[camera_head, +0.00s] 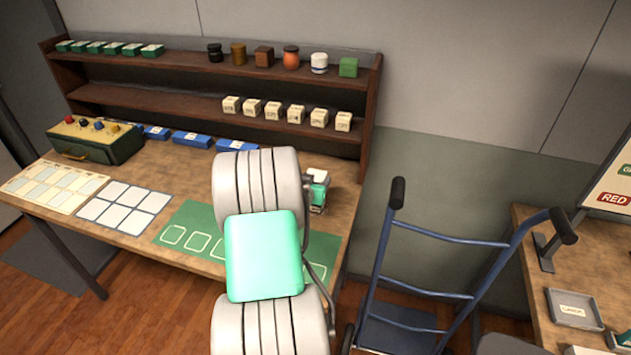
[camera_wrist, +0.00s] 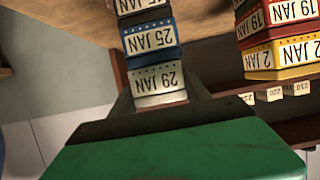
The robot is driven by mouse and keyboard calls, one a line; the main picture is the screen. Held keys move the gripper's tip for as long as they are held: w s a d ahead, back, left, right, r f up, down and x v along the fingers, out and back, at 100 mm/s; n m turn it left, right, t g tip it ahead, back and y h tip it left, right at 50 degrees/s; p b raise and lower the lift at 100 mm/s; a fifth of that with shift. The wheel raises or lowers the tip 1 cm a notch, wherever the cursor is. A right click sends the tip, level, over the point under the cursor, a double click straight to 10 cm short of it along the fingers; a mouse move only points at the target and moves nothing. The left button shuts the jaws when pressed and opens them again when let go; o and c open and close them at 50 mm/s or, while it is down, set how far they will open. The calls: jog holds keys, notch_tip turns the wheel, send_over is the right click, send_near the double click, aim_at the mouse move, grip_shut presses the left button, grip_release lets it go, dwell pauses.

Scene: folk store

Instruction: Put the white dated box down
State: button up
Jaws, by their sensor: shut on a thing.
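The white box appears to be at the top of this stack, touching or very close to the blue one; I cannot tell which. In the head view my arm hides the fingers and the held box.
Beside it in the wrist view stand a yellow 22 JAN box (camera_wrist: 283,53) and a red 19 JAN box (camera_wrist: 278,20). The head view shows a wooden shelf (camera_head: 200,98) behind the table, a green mat (camera_head: 180,225), blue boxes (camera_head: 192,139) and a blue hand truck (camera_head: 440,300).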

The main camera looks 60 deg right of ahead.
jog(key=c, duration=0.6)
